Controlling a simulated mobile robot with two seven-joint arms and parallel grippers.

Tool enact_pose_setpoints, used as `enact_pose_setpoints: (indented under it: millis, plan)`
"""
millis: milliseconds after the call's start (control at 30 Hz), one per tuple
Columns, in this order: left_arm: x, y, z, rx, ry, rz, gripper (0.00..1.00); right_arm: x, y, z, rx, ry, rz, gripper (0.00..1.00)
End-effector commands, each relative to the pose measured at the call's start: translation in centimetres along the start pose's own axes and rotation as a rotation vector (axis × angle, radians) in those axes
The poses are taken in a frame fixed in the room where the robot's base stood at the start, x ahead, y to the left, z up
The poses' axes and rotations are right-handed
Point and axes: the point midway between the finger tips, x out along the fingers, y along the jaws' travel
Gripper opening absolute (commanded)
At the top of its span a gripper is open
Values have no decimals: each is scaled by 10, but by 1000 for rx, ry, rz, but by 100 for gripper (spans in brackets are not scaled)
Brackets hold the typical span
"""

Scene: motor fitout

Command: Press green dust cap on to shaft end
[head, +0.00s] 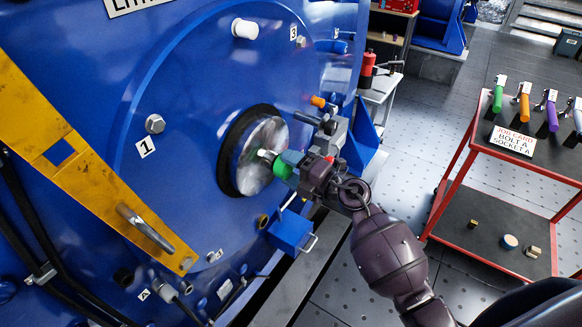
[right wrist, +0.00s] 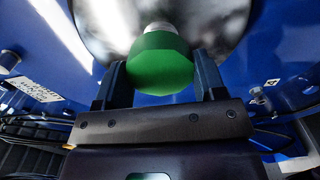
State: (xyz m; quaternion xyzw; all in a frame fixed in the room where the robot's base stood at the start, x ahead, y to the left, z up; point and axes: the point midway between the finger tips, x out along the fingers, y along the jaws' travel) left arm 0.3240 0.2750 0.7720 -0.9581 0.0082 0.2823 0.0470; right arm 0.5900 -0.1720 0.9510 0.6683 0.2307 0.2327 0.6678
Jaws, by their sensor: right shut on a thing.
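The green dust cap (right wrist: 160,62) is between the fingers of my right gripper (right wrist: 160,85), which is shut on it. In the head view the cap (head: 284,166) is at the end of my right gripper (head: 292,168), close in front of the shaft end (head: 265,155). The shaft end is a light stub at the middle of a shiny metal disc (head: 258,178) in a black ring on the blue motor. In the right wrist view the stub (right wrist: 159,27) shows just beyond the cap. I cannot tell whether they touch. My left gripper is not in view.
A yellow bar (head: 90,185) with a handle crosses the motor face at the left. A blue box (head: 290,231) juts out below my right gripper. A red-framed cart (head: 455,165) with coloured-handled tools stands at the right. The floor between is open.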

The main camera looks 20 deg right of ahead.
Motion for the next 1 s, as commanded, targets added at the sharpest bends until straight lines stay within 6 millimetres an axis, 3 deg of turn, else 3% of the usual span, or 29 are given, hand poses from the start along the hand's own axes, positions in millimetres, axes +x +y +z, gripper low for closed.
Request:
enact_pose_setpoints:
  millis: [1000]
  plan:
    - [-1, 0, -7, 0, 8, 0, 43, 14, 0, 0, 0, 0, 1, 42]
